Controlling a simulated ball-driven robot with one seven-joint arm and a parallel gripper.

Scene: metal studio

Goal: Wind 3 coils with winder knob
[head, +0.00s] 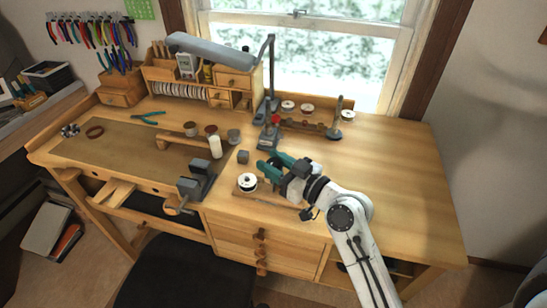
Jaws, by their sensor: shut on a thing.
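The winder is a small wooden base (248,195) near the front edge of the bench, with a white spool with a dark centre (247,182) on its left side. My gripper (270,165) has teal fingers and reaches in from the right, just behind and right of the spool. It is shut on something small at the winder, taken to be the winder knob. The fingers hide the knob, and my wrist covers the right part of the base. Coils on the spool are too small to count.
A dark vise (196,182) stands left of the winder, with a small grey block (243,157) behind. A red-topped stand (270,133) and the lamp (268,75) are behind my gripper. A spool rack (300,118) stands by the window. The bench's right side is clear.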

